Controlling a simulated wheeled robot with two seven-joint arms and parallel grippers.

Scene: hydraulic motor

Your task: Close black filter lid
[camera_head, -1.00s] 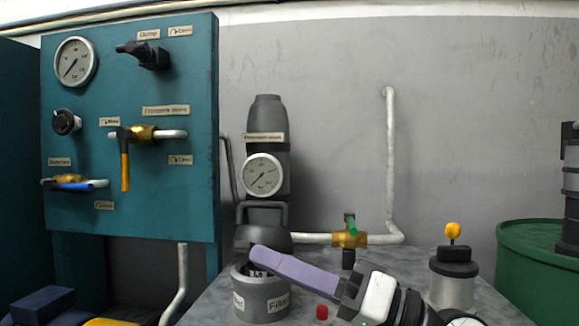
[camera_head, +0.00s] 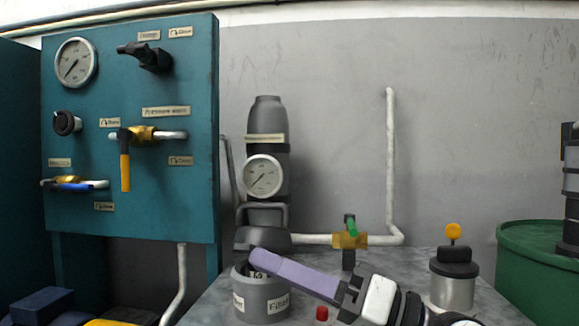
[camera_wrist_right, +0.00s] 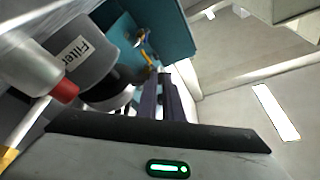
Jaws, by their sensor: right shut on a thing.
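The grey filter housing (camera_head: 262,300) with "Filter" labels stands open at the top on the table; something pale shows inside. The black filter lid (camera_head: 262,238) is raised above the back of the housing. My right gripper (camera_head: 256,256) comes in from the lower right, its long purple fingers slanting over the housing opening. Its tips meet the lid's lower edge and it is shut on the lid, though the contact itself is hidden. In the right wrist view the fingers (camera_wrist_right: 158,98) lie close together beside the housing (camera_wrist_right: 88,52). My left gripper is out of view.
Behind the lid stands a dark cylinder with a gauge (camera_head: 263,176). A pipe with a green-handled valve (camera_head: 350,236) runs to the right. A red cap (camera_head: 321,314) and a canister with a yellow knob (camera_head: 453,282) stand near my right arm. A teal panel (camera_head: 130,210) is at left.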

